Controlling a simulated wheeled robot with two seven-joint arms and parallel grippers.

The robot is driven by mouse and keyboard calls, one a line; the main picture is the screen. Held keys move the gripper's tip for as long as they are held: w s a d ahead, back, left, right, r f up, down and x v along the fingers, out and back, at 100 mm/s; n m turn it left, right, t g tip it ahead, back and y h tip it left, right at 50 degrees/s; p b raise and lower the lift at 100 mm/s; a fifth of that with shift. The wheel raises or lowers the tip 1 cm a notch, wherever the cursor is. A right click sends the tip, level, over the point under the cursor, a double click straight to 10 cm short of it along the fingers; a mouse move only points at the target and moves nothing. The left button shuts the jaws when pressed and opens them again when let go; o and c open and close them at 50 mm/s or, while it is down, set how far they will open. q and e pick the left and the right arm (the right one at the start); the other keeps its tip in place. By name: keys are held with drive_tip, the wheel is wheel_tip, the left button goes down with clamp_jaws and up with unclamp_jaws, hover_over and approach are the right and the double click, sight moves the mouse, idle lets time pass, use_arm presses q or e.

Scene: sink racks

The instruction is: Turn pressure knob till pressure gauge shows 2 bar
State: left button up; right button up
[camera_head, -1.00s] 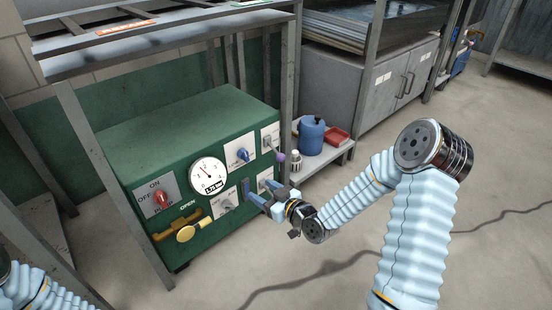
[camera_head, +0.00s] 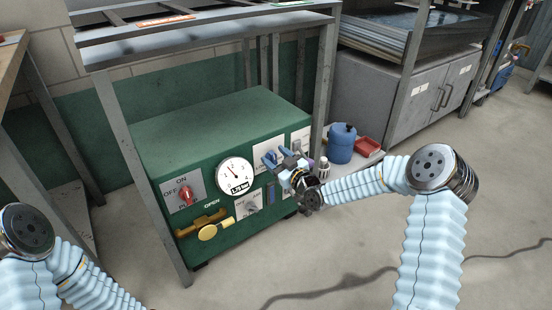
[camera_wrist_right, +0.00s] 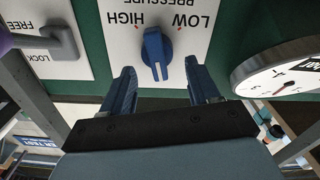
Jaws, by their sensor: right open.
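The blue pressure knob (camera_wrist_right: 155,50) sits on a white plate marked LOW, HIGH and PRESSURE, shown upside down in the right wrist view. My right gripper (camera_wrist_right: 160,68) is open, its two blue fingers on either side of the knob's near end with gaps visible; I cannot tell whether they reach around it in depth. In the head view my right gripper (camera_head: 275,158) hides most of the knob. The round white pressure gauge (camera_head: 234,174) is left of it, its needle pointing up and left; its small digital readout is too blurred to read surely. My left gripper is out of view.
The green box (camera_head: 215,128) also carries a red pump switch (camera_head: 186,194), a yellow valve handle (camera_head: 208,232) and a lower switch (camera_head: 252,207). A grey lever (camera_wrist_right: 62,42) lies beside the knob plate. A metal frame leg (camera_head: 327,85) and blue canister (camera_head: 341,143) stand right.

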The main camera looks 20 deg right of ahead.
drive_tip(key=c, duration=1)
drive_tip(key=shift+w+f+m+b, duration=0.1)
drive_tip(key=shift+f+m+b, duration=0.15)
drive_tip(key=shift+m+b, duration=0.55)
drive_tip(key=shift+d+r+m+b, duration=0.15)
drive_tip(key=shift+m+b, duration=0.25)
drive_tip(key=shift+m, duration=0.3)
drive_tip(key=o, duration=1)
drive_tip(key=shift+r, duration=0.1)
